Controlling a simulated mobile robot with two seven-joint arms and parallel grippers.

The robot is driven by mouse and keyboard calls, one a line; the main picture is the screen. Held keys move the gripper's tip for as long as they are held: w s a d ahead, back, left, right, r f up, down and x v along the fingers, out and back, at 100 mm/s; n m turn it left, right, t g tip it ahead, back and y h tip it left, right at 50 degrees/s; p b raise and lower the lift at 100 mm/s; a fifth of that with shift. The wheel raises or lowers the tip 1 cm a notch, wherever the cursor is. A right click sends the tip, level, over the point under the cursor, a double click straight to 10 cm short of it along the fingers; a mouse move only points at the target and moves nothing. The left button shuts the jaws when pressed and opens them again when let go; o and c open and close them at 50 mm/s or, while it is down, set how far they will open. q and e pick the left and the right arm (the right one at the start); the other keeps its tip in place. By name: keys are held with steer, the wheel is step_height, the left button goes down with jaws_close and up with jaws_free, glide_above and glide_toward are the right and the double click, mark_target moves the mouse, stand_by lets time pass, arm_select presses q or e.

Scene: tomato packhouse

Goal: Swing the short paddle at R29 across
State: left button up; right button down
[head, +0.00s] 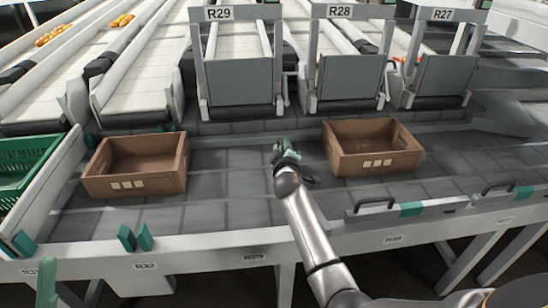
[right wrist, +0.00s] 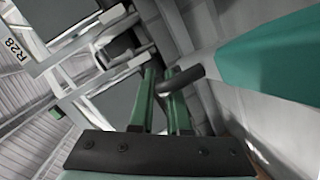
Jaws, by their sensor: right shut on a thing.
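The R29 sign (head: 219,13) tops a frame with a grey flap (head: 240,80) at the back of the grey deck. My right gripper (head: 283,147) is out over the deck, in front of and a little right of R29. In the right wrist view its green fingers (right wrist: 161,76) are shut on a dark rounded handle (right wrist: 184,77). A pale bar with a teal section (right wrist: 272,52) lies beside this handle and looks like the short paddle. In the head view my arm and gripper hide most of the paddle, so its angle cannot be told. My left gripper is not in view.
A brown crate (head: 137,196) stands to the left and another brown crate (head: 374,170) close to the right of my gripper. A handled bar with a teal section (head: 411,209) lies along the near edge. Green upright tabs (head: 126,237) stand on the near rail.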

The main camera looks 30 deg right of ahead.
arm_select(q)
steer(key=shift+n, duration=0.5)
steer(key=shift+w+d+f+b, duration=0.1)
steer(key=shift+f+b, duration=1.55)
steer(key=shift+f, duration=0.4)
arm_select(e)
steer(key=shift+s+d+f+m+g+h, duration=0.1)
steer(key=shift+s+d+m+g+h, duration=0.25)
steer(key=shift+d, duration=0.55)
steer(key=shift+s+d+r+m+g+h, duration=0.15)
steer(key=shift+d+m+g+h, duration=0.35)
steer(key=shift+d, duration=0.4)
steer(key=shift+s+d+f+m+g+h, duration=0.15)
steer(key=shift+s+d+m+g+h, duration=0.1)
steer(key=shift+d+m+h, duration=0.5)
steer(key=shift+d, duration=0.2)
steer(key=c, duration=1.2)
jaws_free()
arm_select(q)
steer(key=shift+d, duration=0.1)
arm_select(e)
steer(key=shift+o, duration=0.2)
steer(key=shift+a, duration=0.1)
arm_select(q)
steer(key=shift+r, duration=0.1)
